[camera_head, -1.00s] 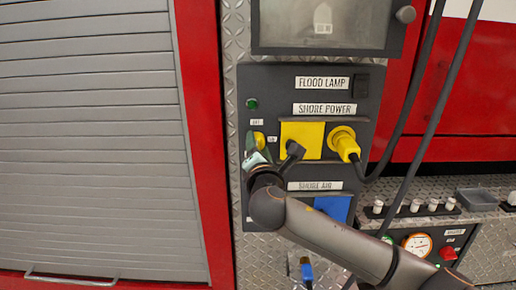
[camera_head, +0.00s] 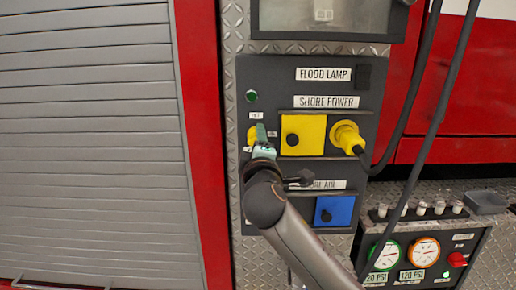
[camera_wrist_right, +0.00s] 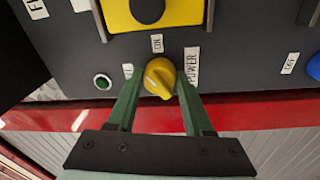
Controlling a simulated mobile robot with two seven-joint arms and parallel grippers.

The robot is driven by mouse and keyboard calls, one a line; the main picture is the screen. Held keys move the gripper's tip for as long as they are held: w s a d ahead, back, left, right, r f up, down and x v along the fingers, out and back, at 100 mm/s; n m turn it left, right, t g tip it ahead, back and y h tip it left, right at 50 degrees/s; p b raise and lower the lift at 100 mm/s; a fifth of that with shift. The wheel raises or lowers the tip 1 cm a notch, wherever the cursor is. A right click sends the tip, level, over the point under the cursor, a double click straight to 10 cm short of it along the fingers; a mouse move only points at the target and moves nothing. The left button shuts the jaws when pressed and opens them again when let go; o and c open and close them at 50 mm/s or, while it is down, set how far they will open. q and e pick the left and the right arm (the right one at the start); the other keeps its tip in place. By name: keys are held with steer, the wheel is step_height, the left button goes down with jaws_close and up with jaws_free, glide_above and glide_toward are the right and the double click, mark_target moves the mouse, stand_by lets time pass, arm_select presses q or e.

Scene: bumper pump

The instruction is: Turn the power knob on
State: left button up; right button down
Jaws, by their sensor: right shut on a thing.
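The yellow power knob (camera_head: 252,136) sits on the dark panel, left of the yellow shore power cover. In the right wrist view the knob (camera_wrist_right: 160,77) lies between my two green fingers, under an ON label and beside a POWER label. Its pointer ridge looks tilted. My right gripper (camera_head: 262,138) is shut on the knob, and the same gripper (camera_wrist_right: 159,88) shows close to the panel in the wrist view. In the head view the fingers and wrist partly hide the knob and its labels. My left gripper is not in view.
A green round light (camera_head: 251,96) is above the knob. A yellow plug (camera_head: 346,137) with a black cable is on the right. A blue shore air cover (camera_head: 334,211) is below. Gauges (camera_head: 418,252) are at lower right. A grey shutter (camera_head: 90,150) fills the left.

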steer(key=m, duration=0.2)
steer(key=m+b, duration=0.1)
steer(key=shift+a+f+m+h+b, duration=0.1)
steer(key=shift+f+m+h+b, duration=0.2)
steer(key=shift+f+m, duration=0.1)
steer(key=shift+r+m+b, duration=0.1)
steer(key=shift+m+b, duration=0.45)
steer(key=shift+m, duration=1.05)
steer(key=shift+c, duration=1.7)
jaws_free()
steer(key=shift+r, duration=0.15)
